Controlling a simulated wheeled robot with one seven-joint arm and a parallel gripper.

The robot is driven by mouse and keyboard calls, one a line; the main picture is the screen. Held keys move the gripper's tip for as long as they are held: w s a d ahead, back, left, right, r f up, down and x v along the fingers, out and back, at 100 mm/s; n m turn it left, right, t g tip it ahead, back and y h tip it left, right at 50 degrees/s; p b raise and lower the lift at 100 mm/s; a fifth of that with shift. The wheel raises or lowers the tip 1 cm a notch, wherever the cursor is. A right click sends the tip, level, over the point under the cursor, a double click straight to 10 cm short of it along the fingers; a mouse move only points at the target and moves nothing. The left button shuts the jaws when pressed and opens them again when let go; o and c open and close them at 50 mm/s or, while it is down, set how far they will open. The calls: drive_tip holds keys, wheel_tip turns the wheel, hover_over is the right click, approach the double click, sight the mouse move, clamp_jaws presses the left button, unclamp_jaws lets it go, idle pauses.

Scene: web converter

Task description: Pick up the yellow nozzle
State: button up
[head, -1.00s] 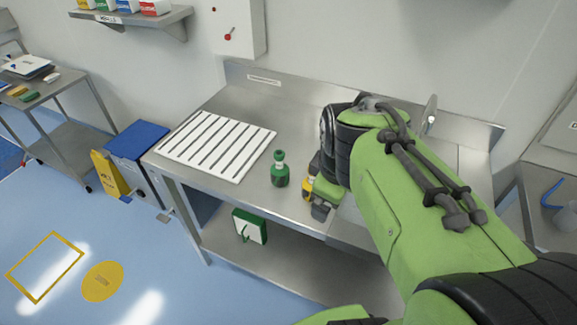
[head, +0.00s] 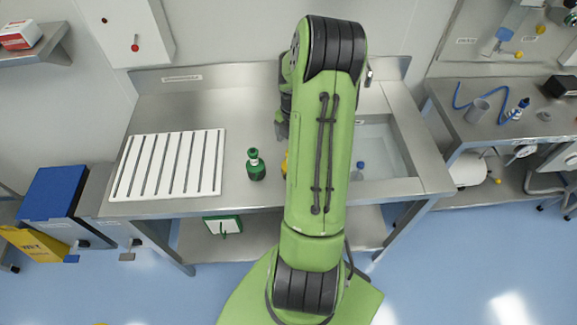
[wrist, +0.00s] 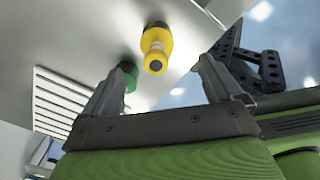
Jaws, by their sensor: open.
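The yellow nozzle (wrist: 156,48) stands on the steel counter. In the wrist view it shows just beyond and between my fingertips, not touching either one. In the head view only a yellow sliver (head: 285,164) shows; my arm hides the rest. My gripper (wrist: 165,66) is open, with nothing between its fingers. In the head view my arm mostly hides it. A green nozzle (head: 256,164) stands upright to the left of the yellow one; it also shows partly behind my left finger in the wrist view (wrist: 128,75).
A white slotted rack (head: 168,163) lies on the counter's left. A sink (head: 390,150) is at the right, with a small blue item (head: 358,172) in it. Another bench (head: 480,125) to the right carries a cup and blue hose. Clear counter lies between rack and green nozzle.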

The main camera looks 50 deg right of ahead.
drive_tip(key=f, duration=0.6)
drive_tip(key=f+p, duration=0.1)
drive_tip(key=f, duration=0.2)
drive_tip(key=shift+w+a, duration=0.25)
drive_tip(key=shift+w, duration=0.05)
drive_tip(key=shift+w+f, duration=0.1)
drive_tip(key=shift+f, duration=0.25)
drive_tip(key=shift+r, duration=0.1)
drive_tip(key=c, duration=1.2)
